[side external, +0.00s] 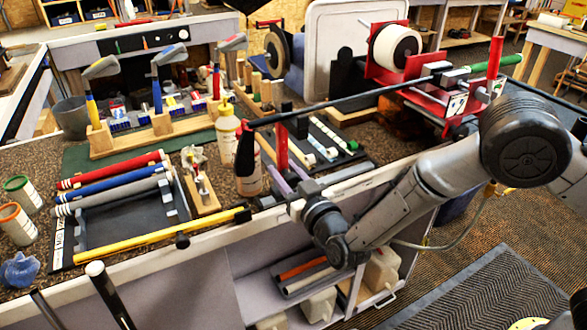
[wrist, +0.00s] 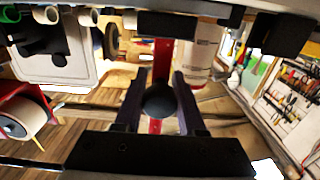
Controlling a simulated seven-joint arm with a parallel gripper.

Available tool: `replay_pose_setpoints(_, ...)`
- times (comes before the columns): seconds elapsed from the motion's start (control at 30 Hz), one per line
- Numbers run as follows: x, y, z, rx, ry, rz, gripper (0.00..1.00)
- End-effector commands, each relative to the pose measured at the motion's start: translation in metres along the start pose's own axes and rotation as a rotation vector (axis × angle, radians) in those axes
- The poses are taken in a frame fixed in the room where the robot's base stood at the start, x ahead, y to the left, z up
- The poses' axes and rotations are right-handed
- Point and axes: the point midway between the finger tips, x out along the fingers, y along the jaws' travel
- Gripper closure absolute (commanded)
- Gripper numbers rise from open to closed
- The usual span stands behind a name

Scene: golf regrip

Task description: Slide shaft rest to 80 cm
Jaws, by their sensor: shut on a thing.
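The shaft rest, a red upright post (side external: 282,148), stands near the bench's front edge under a long black golf shaft (side external: 345,103). In the wrist view the red post (wrist: 161,60) rises behind a round black knob (wrist: 159,100). My gripper (side external: 284,172) reaches in from the front with its purple fingers at the lower post. In the wrist view my gripper (wrist: 158,88) has one finger on each side of the knob and post, shut on the rest. The rest's foot is hidden by my gripper. I cannot read any centimetre marks.
A red vise (side external: 450,100) holds the shaft at right. White bottles (side external: 228,128) stand close left of the post. A tray with coloured grips (side external: 115,205) and a yellow bar (side external: 150,240) lie farther left. A black tray with tools (side external: 325,143) lies behind.

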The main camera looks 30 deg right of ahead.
Motion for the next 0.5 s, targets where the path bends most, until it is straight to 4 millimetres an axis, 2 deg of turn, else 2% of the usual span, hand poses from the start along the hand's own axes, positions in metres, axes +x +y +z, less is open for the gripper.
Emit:
replay_pose_setpoints(0.1,-0.0001,-0.0005,-0.0002,0.000,0.000,-0.002,1.00)
replay_pose_setpoints(0.13,-0.0001,-0.0005,-0.0002,0.000,0.000,-0.002,0.57)
replay_pose_setpoints(0.27,0.0000,0.0000,-0.0002,0.000,0.000,-0.001,0.34)
replay_pose_setpoints(0.5,0.0000,0.0006,-0.0002,0.000,0.000,0.000,0.32)
